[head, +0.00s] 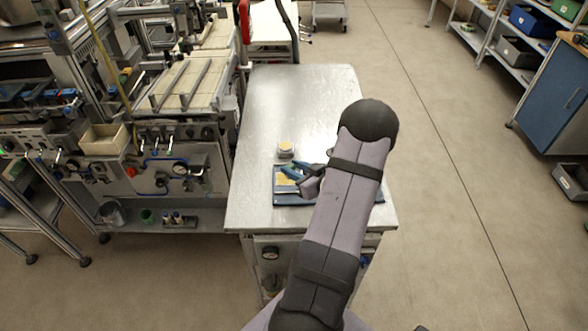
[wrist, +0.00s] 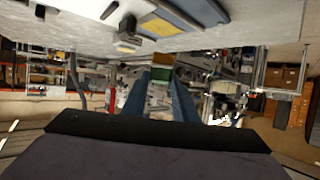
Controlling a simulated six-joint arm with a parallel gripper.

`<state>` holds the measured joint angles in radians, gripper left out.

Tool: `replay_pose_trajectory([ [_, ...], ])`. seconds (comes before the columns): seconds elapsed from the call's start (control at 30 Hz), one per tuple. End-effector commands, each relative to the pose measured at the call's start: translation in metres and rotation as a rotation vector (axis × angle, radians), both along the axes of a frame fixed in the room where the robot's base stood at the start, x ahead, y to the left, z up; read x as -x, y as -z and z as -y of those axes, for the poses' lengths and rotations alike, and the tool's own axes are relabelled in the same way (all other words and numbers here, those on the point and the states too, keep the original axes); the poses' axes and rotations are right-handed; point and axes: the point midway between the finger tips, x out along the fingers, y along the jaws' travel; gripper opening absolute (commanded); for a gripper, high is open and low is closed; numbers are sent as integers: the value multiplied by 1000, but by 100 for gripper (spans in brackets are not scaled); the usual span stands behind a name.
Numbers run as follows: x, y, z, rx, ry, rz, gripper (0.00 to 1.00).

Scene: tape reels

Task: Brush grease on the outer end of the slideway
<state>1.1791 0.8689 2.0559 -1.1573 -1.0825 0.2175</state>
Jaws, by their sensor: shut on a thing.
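My gripper (head: 300,172) is over the front part of the metal table in the head view.
A blue tray (head: 292,201) with a yellow pad (head: 281,177) lies on the table (head: 275,100) under the gripper. The table's far half is clear. The machine's frame and hoses stand close along the table's left side. Shelves (head: 510,62) stand at the far right.

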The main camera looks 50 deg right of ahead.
Motion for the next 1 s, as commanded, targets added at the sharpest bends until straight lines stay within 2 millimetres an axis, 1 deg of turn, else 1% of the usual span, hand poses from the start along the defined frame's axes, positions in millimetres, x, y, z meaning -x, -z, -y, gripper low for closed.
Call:
replay_pose_trajectory([
  [0.03,0,-9,0,0,0,0,4],
  [0.1,0,-16,0,0,0,0,4],
  [0.3,0,-27,0,0,0,0,4],
  [0.87,0,-27,0,0,0,0,4],
  [1.0,-2,-27,5,2,10,1,4],
])
